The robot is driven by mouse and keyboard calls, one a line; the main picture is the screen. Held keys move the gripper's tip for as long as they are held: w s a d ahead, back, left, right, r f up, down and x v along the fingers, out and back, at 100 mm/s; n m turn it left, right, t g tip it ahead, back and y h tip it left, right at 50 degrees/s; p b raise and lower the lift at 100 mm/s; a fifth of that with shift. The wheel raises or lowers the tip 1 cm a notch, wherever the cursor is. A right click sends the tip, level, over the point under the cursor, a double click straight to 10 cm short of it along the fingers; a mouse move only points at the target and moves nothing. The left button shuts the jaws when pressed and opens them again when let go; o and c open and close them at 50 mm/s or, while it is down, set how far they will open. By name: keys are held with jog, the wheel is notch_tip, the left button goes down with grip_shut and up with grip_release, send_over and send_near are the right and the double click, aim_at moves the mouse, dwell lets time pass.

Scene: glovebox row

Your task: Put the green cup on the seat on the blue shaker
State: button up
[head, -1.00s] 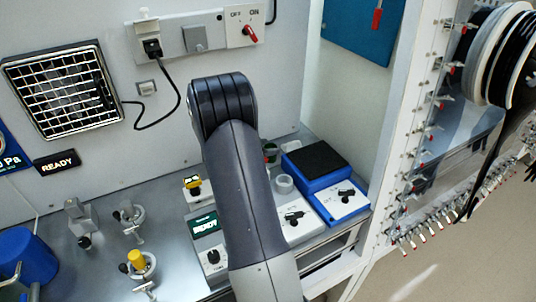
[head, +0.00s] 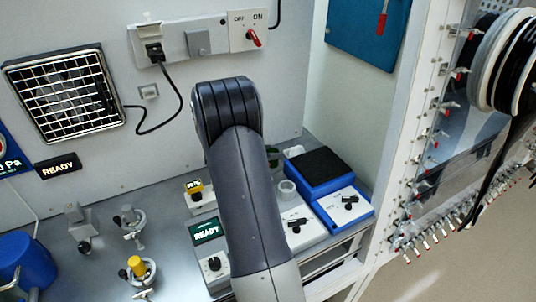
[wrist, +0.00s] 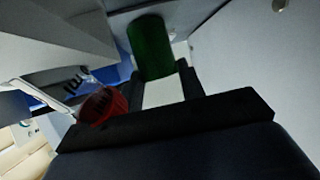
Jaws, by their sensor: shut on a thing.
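The green cup (wrist: 150,48) is held at the fingertips of my gripper (wrist: 160,85) in the wrist view, which is dark. In the head view my arm hides the gripper. A small piece of green (head: 272,153) shows just right of the arm, probably the same cup. The blue shaker (head: 297,171) stands to the right of the arm, with a flat black top (head: 316,164) and a front panel with a dark knob. A pale ring-shaped seat (head: 287,191) shows left of the blue shaker, seemingly on the white unit; its exact mount is unclear.
A red translucent cup-like thing (wrist: 101,105) is close beside my gripper in the wrist view. The white unit (head: 302,234) adjoins the blue shaker. A READY display (head: 207,230), clamps and a blue container (head: 28,260) stand left. The side wall is close on the right.

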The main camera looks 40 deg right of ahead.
notch_tip(320, 180, up, 8)
jog(key=d, duration=0.2)
jog(key=s+d+r+p, duration=0.1)
jog(key=s+d+r, duration=0.1)
jog(key=s+r, duration=0.35)
jog(key=s+d+r+p, duration=0.2)
jog(key=s+r, duration=0.1)
jog(key=s, duration=0.6)
jog(key=b, duration=0.1)
send_over(317, 165)
notch_tip(317, 165, down, 5)
jog(key=shift+m, duration=0.3)
jog(key=shift+f+b, duration=0.65)
jog(key=shift+f, duration=1.65)
jog(key=shift+f, duration=0.15)
jog(key=o, duration=1)
